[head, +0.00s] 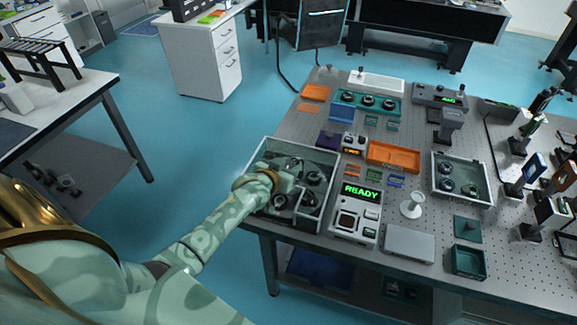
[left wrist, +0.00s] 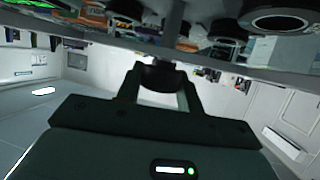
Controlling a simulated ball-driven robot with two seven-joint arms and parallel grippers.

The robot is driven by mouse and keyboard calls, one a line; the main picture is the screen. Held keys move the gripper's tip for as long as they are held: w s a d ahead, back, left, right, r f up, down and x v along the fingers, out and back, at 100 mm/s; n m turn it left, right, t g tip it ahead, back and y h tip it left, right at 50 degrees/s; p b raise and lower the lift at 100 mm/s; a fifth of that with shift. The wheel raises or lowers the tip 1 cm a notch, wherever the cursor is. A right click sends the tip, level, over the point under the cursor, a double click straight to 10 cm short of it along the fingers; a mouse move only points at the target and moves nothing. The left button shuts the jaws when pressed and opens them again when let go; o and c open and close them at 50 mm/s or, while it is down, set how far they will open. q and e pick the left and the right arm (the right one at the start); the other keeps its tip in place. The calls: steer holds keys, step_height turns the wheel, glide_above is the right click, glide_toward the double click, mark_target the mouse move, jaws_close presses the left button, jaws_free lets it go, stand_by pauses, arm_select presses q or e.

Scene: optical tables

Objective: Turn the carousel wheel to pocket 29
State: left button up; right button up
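I cannot make out a carousel wheel or a pocket number for certain in either view. My left gripper (head: 288,165) is over the grey open tray (head: 318,155), which holds several dark round parts (head: 314,178). My forearm hides part of the tray. In the left wrist view, the fingers of my left gripper (left wrist: 162,75) stand apart at their bases, with a dark rounded piece between the tips. I cannot tell whether that piece is held or part of the fingers. My right gripper is not in view.
A device with a green READY display (head: 361,193) stands right of the tray. An orange bin (head: 393,155), a second tray of round parts (head: 482,163) and a grey flat box (head: 408,243) are farther right. Posts with optics (head: 532,175) crowd the right side.

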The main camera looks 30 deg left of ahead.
arm_select(q)
jaws_close()
steer(key=shift+w+r+m+h, duration=0.15)
steer(key=shift+r+m+h, duration=0.05)
steer(key=shift+m+h, duration=0.25)
steer(key=shift+a+f+m+h, duration=0.1)
steer(key=shift+m+h, duration=0.25)
steer(key=o, duration=0.9)
jaws_free()
steer(key=shift+f, duration=0.1)
